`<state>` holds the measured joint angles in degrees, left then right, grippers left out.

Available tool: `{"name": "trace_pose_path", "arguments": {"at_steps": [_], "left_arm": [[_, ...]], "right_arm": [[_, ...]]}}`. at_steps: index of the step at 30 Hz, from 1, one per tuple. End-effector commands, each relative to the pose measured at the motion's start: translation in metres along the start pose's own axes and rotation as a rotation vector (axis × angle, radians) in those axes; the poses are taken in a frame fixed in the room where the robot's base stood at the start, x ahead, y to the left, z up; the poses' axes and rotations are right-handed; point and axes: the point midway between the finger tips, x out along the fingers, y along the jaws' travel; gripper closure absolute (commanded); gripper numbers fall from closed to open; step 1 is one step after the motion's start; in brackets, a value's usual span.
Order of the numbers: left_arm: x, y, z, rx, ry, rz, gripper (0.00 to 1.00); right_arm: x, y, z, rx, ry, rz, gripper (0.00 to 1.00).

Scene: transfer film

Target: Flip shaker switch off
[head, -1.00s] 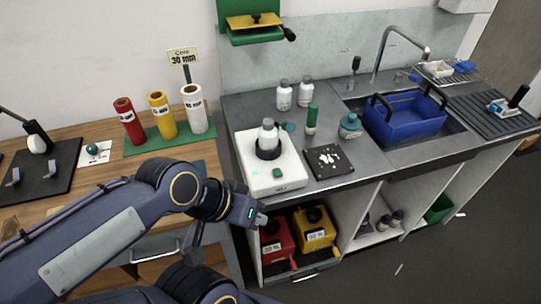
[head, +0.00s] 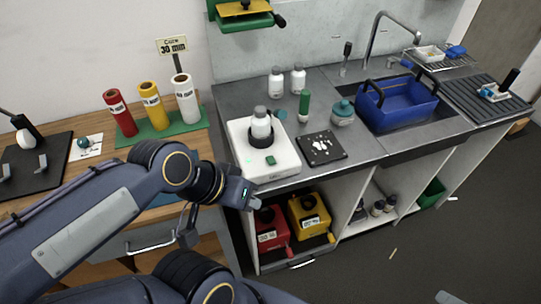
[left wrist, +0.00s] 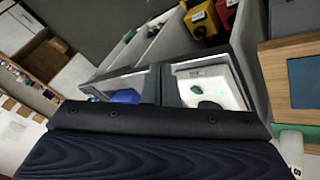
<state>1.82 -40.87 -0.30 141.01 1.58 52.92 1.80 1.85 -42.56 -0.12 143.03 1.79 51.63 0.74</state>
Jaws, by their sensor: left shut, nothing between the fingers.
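The shaker (head: 262,152) is a white box on the grey counter, with a white bottle (head: 261,123) standing in its dark round holder. A small green switch (head: 271,160) sits on the shaker's front part; I cannot tell its on or off position. In the left wrist view the shaker (left wrist: 228,86) and its green switch (left wrist: 209,105) also show, beyond my dark gripper body. My left gripper (head: 254,202) is shut and empty, in front of and below the shaker's front edge, apart from the switch.
A black board with white pieces (head: 321,148) lies right of the shaker. A blue basket (head: 398,105) sits at the sink.

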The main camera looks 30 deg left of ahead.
Motion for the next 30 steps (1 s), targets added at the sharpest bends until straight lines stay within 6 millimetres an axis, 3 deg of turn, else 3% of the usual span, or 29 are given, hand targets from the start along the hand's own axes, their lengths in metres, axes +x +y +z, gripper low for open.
{"name": "trace_pose_path", "arguments": {"at_steps": [5,11,18,24,30], "left_arm": [[-0.008,-0.008,-0.041,-0.101,-0.086,-0.023,1.00],[-0.009,-0.026,-0.110,-0.290,-0.232,-0.100,1.00],[0.015,-0.049,-0.184,-0.520,-0.381,-0.251,1.00],[0.041,-0.062,-0.224,-0.667,-0.457,-0.378,1.00],[0.054,-0.067,-0.239,-0.736,-0.486,-0.445,1.00]], "right_arm": [[0.009,0.004,0.005,0.000,0.000,0.000,0.26],[0.022,0.010,0.011,0.000,0.000,0.000,0.26],[0.035,0.016,0.018,0.000,0.000,0.000,0.26],[0.043,0.020,0.022,0.000,0.000,0.000,0.26],[0.046,0.021,0.023,0.000,0.000,0.000,0.26]]}}
